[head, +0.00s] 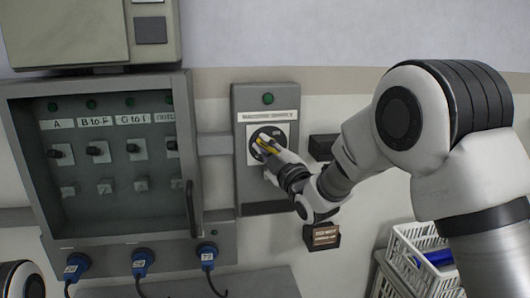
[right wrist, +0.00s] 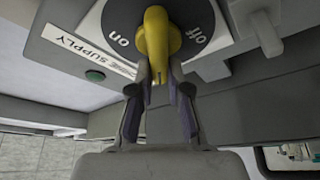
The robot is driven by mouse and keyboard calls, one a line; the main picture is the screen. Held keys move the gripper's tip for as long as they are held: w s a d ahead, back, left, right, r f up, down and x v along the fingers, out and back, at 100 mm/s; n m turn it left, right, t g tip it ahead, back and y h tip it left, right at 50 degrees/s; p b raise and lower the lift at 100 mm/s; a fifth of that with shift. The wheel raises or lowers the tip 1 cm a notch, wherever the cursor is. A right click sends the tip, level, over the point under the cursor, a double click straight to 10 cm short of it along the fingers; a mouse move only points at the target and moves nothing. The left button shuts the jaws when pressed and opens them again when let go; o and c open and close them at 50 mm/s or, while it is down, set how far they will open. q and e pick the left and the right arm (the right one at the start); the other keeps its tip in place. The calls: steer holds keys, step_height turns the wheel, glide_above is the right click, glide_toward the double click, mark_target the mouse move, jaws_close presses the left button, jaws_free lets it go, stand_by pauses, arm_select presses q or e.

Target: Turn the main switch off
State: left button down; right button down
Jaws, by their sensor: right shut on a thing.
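The main switch is a black round dial (head: 257,135) on a white plate, on the grey machine supply box (head: 250,190). Its yellow handle (right wrist: 155,40) shows in the right wrist view, with the "on" mark on the left side of the dial and the "off" mark on the right. My right gripper (right wrist: 159,80) is shut on the lower end of the handle, one finger on each side. In the head view the right gripper (head: 272,153) hides part of the dial. My left gripper is not in view.
A grey control cabinet (head: 210,225) with black knobs stands left of the box; blue plugs (head: 143,263) hang below it. A green lamp (head: 268,99) sits above the dial. A white crate (head: 405,255) stands at lower right. A brown labelled block (head: 322,237) is on the wall.

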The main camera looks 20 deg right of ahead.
steer(key=shift+a+f+n+g+y+b, duration=0.1)
steer(key=shift+f+n+g+b, duration=0.3)
steer(key=shift+n, duration=0.85)
steer(key=shift+d+f+n+g+y+b, duration=0.1)
steer(key=shift+n+g+b, duration=0.55)
steer(key=shift+n, duration=0.65)
steer(key=shift+a+f+n+g+y+b, duration=0.15)
steer(key=shift+n+g+b, duration=0.35)
steer(key=shift+n, duration=0.75)
steer(key=shift+r, duration=0.1)
steer(key=c, duration=1.1)
jaws_free()
steer(key=shift+w+d, duration=0.2)
steer(key=shift+d, duration=0.35)
steer(key=v, duration=1.2)
steer(key=shift+s+a, duration=0.1)
steer(key=shift+a, duration=0.3)
